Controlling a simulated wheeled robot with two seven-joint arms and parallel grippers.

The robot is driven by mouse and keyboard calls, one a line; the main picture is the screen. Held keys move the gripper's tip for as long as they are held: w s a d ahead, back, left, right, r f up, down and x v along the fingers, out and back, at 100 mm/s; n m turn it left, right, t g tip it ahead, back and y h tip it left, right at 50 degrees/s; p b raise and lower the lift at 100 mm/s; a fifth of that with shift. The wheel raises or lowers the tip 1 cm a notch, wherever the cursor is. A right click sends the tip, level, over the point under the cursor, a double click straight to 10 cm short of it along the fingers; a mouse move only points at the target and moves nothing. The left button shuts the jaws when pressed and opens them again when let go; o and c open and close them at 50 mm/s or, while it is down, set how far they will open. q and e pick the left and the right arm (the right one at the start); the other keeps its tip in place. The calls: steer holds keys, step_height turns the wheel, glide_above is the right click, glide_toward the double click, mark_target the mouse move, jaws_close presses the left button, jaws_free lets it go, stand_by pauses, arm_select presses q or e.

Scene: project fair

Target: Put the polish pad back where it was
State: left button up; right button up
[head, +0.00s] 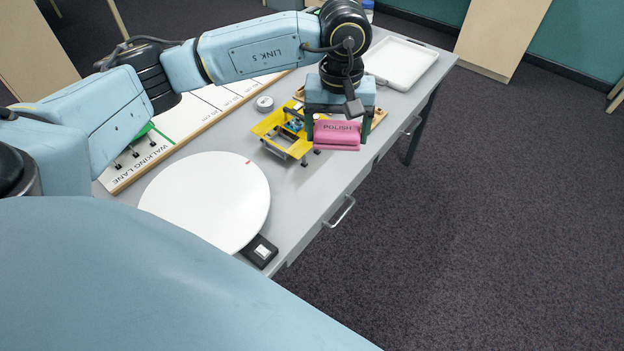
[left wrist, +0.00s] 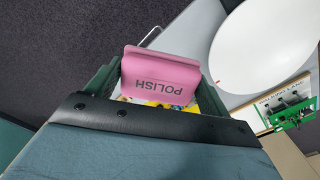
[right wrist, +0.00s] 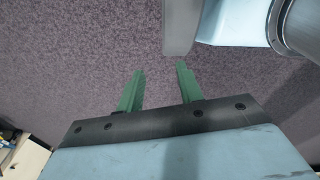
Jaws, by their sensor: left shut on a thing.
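The pink polish pad (head: 338,133), lettered POLISH, is held in my left gripper (head: 338,128) above the right edge of the grey table. It also shows in the left wrist view (left wrist: 160,76), between the green fingers of my left gripper (left wrist: 160,85), which are shut on it. In the head view the pad partly covers what lies behind it near the yellow frame. My right gripper (right wrist: 158,85) shows only in the right wrist view; its two green fingers are apart and empty above the carpet.
The grey table (head: 310,205) bears a round white disc (head: 205,200), a yellow frame (head: 285,135), a small round tin (head: 264,104), a black box (head: 261,251), a white tray (head: 402,62) and a walking lane board (head: 150,165). Drawer handles (head: 341,212) stick out at the table's side.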

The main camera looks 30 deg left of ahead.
arm_select(q)
steer(key=w+a+f+n+b, duration=0.1)
steer(key=a+f+n+b, duration=0.2)
steer(key=f+n+b, duration=0.3)
steer(key=w+a+f+n+b, duration=0.25)
steer(key=f+n+b, duration=0.25)
steer(key=f, duration=0.4)
arm_select(e)
steer(key=w+d+f, duration=0.3)
steer(key=w+f, duration=0.4)
steer(key=f, duration=0.1)
arm_select(q)
steer(key=b, duration=0.2)
glide_above(316, 193)
step_height(316, 193, down, 6)
steer(key=shift+r, duration=0.1)
step_height(316, 193, down, 4)
steer(key=shift+f+b, duration=0.2)
steer(key=shift+b, duration=0.2)
arm_select(e)
steer(key=shift+t+h, duration=0.3)
steer(key=shift+t, duration=0.1)
steer(key=w+r, duration=0.1)
steer(key=w, duration=0.1)
steer(key=w+r, duration=0.2)
steer(key=shift+w+a+r, duration=0.2)
steer(key=shift+w+r, duration=0.05)
steer(key=shift+r, duration=0.05)
steer(key=shift+w, duration=0.1)
